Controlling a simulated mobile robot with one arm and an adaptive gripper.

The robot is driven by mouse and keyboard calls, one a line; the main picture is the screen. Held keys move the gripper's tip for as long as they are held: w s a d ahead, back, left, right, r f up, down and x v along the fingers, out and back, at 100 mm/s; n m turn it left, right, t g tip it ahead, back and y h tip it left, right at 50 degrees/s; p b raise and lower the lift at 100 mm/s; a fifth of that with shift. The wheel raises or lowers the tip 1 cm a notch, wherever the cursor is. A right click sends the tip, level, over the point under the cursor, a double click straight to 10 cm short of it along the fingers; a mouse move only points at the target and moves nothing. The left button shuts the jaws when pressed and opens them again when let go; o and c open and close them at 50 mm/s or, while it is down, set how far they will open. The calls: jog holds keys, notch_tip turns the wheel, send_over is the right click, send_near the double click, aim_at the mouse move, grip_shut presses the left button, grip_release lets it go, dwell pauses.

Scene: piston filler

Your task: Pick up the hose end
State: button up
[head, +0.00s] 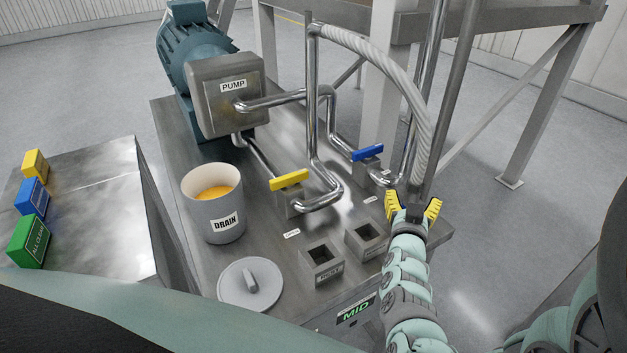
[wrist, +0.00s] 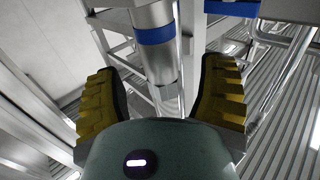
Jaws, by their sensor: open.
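The hose (head: 408,85) is pale and ribbed. It arcs from the top of a steel pipe down to the right, and its lower end (head: 417,183) hangs at my gripper. My gripper (head: 414,207) is open, with yellow ridged fingers on either side of the hose's line. In the wrist view a steel cylinder with a blue band (wrist: 154,38), apparently the hose end, lies between and beyond the open fingers (wrist: 162,90). I cannot tell whether either finger touches it. The very tip of the hose is hidden in the head view.
The steel skid holds a pump (head: 225,95), a DRAIN bucket (head: 213,215) with orange contents, yellow (head: 289,180) and blue (head: 367,153) valve handles, two square sockets (head: 321,265) and a round lid (head: 238,296). Frame legs (head: 540,110) stand behind. Open floor lies right.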

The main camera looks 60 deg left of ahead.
jog(key=shift+w+a+r, duration=0.2)
jog(key=shift+a, duration=0.05)
jog(key=shift+w+a+f+p, duration=0.15)
jog(key=shift+w+a+p, duration=0.2)
jog(key=shift+w+a, duration=0.35)
jog(key=shift+w, duration=0.1)
grip_shut()
